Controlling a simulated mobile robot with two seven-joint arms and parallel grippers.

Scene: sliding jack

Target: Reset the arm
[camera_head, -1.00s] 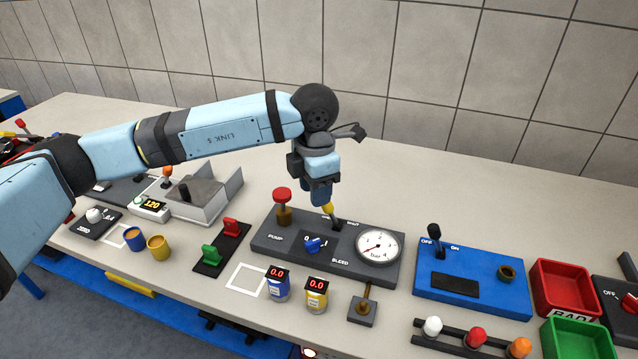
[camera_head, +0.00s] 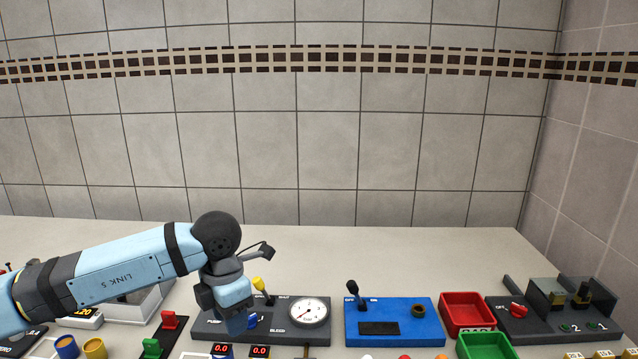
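My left arm (camera_head: 125,268) comes in from the left, and its wrist is bent downward over the dark pump panel. The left gripper (camera_head: 238,322) points down at the left part of this panel (camera_head: 285,335). Its fingers are hidden behind the wrist, so I cannot tell whether it is open or shut. A yellow-tipped lever (camera_head: 259,284) and a round white gauge (camera_head: 309,310) show to the right of the wrist. A small blue knob (camera_head: 252,320) shows beside it. The red pump knob is hidden behind my wrist. My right gripper is not in view.
A blue switch panel (camera_head: 395,335), a red bin (camera_head: 466,309) and a green bin (camera_head: 486,346) stand to the right. A dark panel with a red switch (camera_head: 518,310) is farther right. The table strip behind the panels (camera_head: 400,255) is clear.

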